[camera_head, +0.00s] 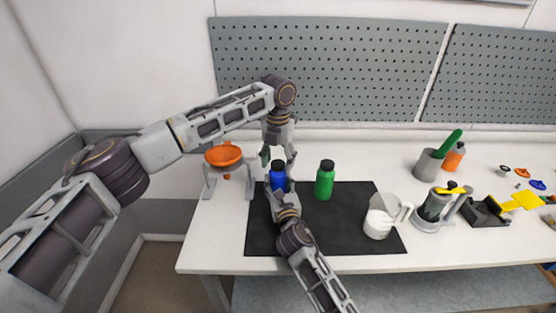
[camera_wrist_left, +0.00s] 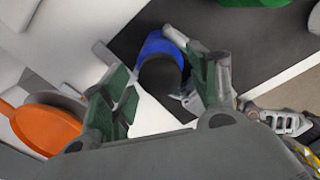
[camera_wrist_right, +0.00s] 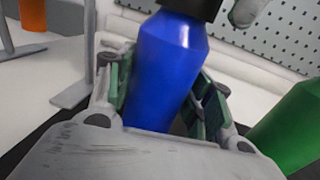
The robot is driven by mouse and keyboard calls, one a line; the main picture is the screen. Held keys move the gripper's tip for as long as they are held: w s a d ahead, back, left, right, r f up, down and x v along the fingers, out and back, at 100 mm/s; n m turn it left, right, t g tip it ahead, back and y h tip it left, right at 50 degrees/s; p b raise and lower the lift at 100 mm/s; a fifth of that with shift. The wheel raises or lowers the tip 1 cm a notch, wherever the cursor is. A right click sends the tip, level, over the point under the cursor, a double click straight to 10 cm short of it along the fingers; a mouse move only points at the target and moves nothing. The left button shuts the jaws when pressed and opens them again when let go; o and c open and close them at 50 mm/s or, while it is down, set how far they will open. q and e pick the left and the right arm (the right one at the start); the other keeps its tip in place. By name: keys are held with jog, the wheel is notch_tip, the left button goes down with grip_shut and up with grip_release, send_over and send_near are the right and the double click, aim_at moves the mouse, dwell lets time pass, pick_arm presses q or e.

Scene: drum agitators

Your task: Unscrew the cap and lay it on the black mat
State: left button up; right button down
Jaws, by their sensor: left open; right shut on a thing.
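A blue bottle (camera_head: 278,181) with a black cap (camera_head: 278,165) stands upright at the back left of the black mat (camera_head: 343,233). My right gripper (camera_wrist_right: 165,95) is shut on the blue bottle's body; the bottle (camera_wrist_right: 168,62) fills the space between its fingers in the right wrist view. The black cap (camera_wrist_right: 190,7) is on top of the bottle. My left gripper (camera_head: 277,158) is open above the bottle, pointing down. In the left wrist view the black cap (camera_wrist_left: 160,75) is seen from above, beyond the open fingers (camera_wrist_left: 165,95) and apart from them.
A green bottle (camera_head: 325,182) with a black cap stands just right of the blue one. An orange bowl (camera_head: 224,155) on a grey stand is at left. A white jug (camera_head: 379,217) stands on the mat's right side. The mat's front middle is bare.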

pick_arm(q)
jog(key=c, duration=1.1)
jog(key=shift+n, duration=0.4)
